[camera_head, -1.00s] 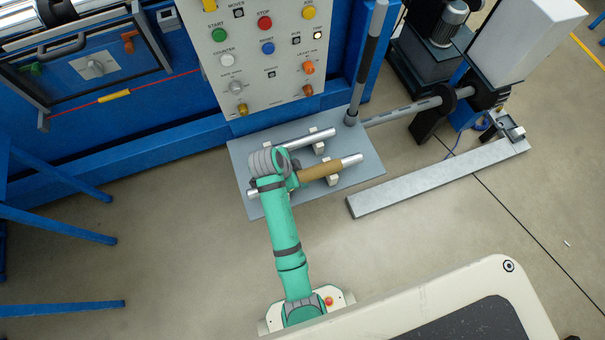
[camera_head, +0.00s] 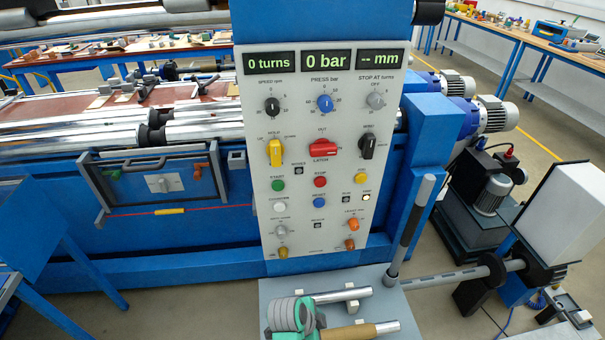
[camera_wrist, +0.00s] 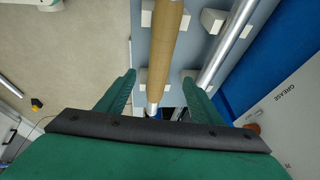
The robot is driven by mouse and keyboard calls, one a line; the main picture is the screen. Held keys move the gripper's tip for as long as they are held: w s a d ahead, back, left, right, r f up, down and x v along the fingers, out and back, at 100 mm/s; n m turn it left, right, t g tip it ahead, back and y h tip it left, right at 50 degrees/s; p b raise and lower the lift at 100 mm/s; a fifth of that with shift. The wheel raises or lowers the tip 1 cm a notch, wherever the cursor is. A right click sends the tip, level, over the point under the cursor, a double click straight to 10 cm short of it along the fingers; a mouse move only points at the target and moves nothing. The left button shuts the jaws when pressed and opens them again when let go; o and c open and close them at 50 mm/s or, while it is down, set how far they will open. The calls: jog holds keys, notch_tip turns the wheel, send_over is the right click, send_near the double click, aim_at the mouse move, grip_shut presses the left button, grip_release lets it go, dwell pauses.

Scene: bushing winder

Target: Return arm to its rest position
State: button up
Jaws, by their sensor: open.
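My green arm (camera_head: 291,318) shows at the bottom of the head view, over the grey plate in front of the control panel. In the wrist view my gripper (camera_wrist: 158,98) is open. Its two green fingers stand apart on either side of the end of a brown-wrapped rod (camera_wrist: 166,45), with nothing clamped between them. The rod also shows in the head view (camera_head: 350,331), partly hidden by my arm. I cannot tell the exact gap between the fingers and the rod.
A bare silver rod (camera_head: 340,302) rests on supports on the plate (camera_head: 411,309). The control panel (camera_head: 318,155) rises behind. A grey lever (camera_head: 411,225) and a horizontal shaft (camera_head: 448,277) stand to the right. The wrist view shows open floor (camera_wrist: 65,45) at left.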

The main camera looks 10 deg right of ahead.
jog(key=shift+f, duration=0.1)
jog(key=shift+s+f+n, duration=0.25)
jog(key=shift+f+n, duration=0.05)
jog(key=s+a+f+n+t+y, duration=0.1)
jog(key=s+a+n+t, duration=0.25)
jog(key=s+n, duration=0.2)
jog(key=s+a+f+n+t+y, duration=0.25)
jog(key=s+n+t, duration=0.2)
jog(key=s, duration=0.25)
jog(key=s+a+r+n+t, duration=0.1)
jog(key=s+r+n+t, duration=0.1)
jog(key=s+r, duration=0.4)
jog(key=s+a+r+n+t, duration=0.2)
jog(key=s+r+n, duration=0.3)
jog(key=r, duration=0.8)
jog(key=shift+s+a+r+t+y, duration=0.3)
jog(key=shift+s+t+y, duration=0.15)
jog(key=shift+s+t, duration=0.5)
jog(key=shift+s, duration=0.1)
